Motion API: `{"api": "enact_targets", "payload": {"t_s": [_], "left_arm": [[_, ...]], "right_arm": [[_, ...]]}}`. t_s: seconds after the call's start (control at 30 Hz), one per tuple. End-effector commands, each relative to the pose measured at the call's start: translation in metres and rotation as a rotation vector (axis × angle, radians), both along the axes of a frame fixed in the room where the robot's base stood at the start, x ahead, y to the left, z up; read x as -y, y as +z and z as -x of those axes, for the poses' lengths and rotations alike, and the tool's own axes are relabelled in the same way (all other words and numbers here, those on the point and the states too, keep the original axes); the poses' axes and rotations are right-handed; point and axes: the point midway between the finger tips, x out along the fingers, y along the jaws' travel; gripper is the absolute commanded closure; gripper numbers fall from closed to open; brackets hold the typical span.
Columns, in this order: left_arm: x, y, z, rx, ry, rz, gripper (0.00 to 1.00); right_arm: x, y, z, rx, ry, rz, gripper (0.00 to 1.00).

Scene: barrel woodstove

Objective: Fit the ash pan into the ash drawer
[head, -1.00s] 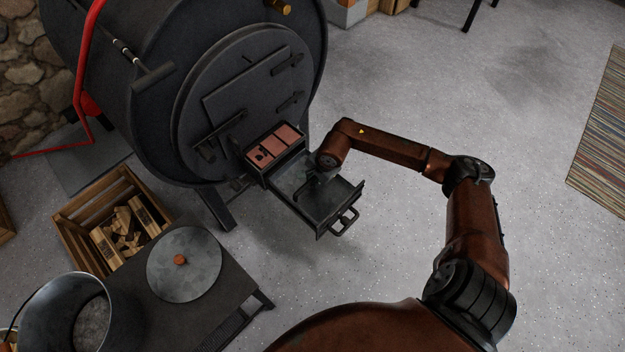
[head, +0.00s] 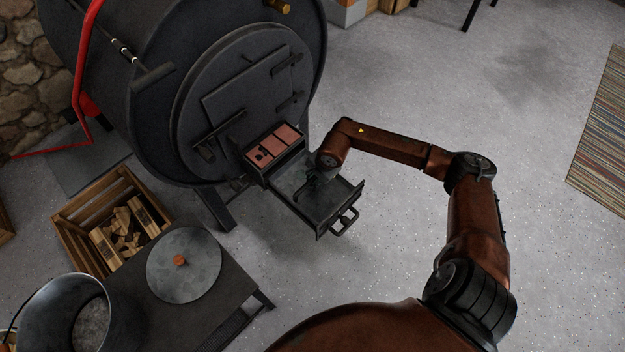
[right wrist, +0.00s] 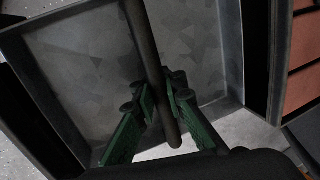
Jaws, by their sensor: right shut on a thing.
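The ash drawer (head: 345,199) is pulled out below the round stove door, with a dark loop handle on its front. The ash pan (head: 287,178), of grey mottled metal, lies within the drawer walls. The pan's inside (right wrist: 90,60) fills much of the right wrist view, with a dark rod handle (right wrist: 150,40) across it. My right gripper (right wrist: 160,100) has its green fingers closed on this rod. In the head view the right gripper (head: 316,183) is over the pan and partly hidden by its own wrist. Whether the pan rests on the drawer floor cannot be told. My left gripper is out of view.
The barrel stove (head: 165,130) stands behind the drawer, with a box with reddish panels (head: 274,146) above the drawer's rear. A wood crate (head: 75,215), a low dark table (head: 225,285) with a round lid (head: 184,265), and a bucket (head: 55,300) are left.

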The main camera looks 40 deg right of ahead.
Motion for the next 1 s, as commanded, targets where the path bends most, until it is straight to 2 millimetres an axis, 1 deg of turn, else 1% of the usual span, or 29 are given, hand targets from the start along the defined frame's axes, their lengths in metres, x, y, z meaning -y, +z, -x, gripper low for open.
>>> {"api": "enact_targets", "payload": {"t_s": [1.0], "left_arm": [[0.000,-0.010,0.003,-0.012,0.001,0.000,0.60]], "right_arm": [[0.000,-0.017,-0.001,0.003,0.000,-0.001,1.00]]}}
